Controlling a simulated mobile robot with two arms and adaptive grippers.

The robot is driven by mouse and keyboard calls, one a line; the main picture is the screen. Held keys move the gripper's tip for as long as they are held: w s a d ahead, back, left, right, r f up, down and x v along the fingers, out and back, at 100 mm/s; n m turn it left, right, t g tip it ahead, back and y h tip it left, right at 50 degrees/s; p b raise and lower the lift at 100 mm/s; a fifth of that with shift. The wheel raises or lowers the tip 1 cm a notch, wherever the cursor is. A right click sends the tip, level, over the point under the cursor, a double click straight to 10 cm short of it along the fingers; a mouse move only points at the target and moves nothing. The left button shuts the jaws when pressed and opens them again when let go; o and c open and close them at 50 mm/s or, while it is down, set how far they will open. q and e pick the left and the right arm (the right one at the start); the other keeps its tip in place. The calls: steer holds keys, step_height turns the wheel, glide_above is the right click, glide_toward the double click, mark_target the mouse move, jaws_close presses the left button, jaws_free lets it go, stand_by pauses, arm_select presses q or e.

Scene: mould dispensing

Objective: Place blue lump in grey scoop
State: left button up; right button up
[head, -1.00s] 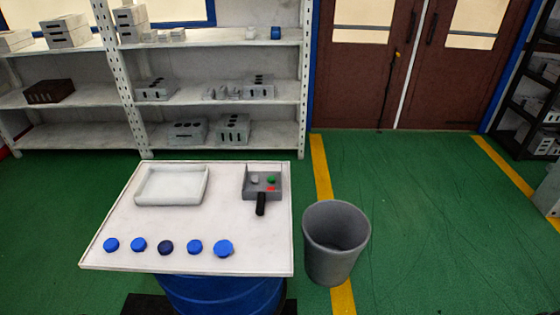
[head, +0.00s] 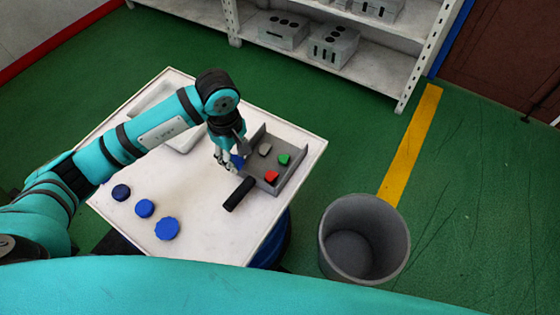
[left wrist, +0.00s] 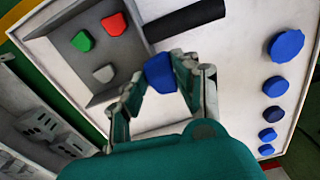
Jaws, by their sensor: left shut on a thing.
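My left gripper (head: 228,160) points down beside the grey scoop (head: 267,163) in the head view. It is shut on a small blue lump (head: 237,161), which also shows between the fingertips in the left wrist view (left wrist: 160,73). The lump is close to the scoop's edge at the handle end; I cannot tell whether it is over the scoop floor. The scoop holds a grey lump (head: 265,149), a green lump (head: 284,159) and a red lump (head: 271,176). Its black handle (head: 238,194) points to the lower left. My right gripper is not in view.
Several blue round caps (left wrist: 285,45) lie in a row on the white table (head: 205,225). A white tray (head: 183,141) is partly behind my left arm. A grey bin (head: 364,238) stands on the floor to the right. Shelves with grey boxes (head: 334,46) stand behind.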

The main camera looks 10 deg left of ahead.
arm_select(q)
steer(key=w+d+n+b, duration=0.25)
steer(key=w+n, duration=0.25)
steer(key=n, duration=0.5)
glide_above(256, 165)
step_height(256, 165, down, 6)
steer(key=shift+r+p, duration=0.25)
steer(key=shift+p, duration=0.2)
step_height(256, 165, down, 3)
steer(key=shift+w+f, duration=0.1)
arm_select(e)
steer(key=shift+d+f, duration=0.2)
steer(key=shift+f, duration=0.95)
arm_select(q)
steer(key=shift+f, duration=0.35)
steer(key=o, duration=0.5)
steer(key=shift+r, duration=0.1)
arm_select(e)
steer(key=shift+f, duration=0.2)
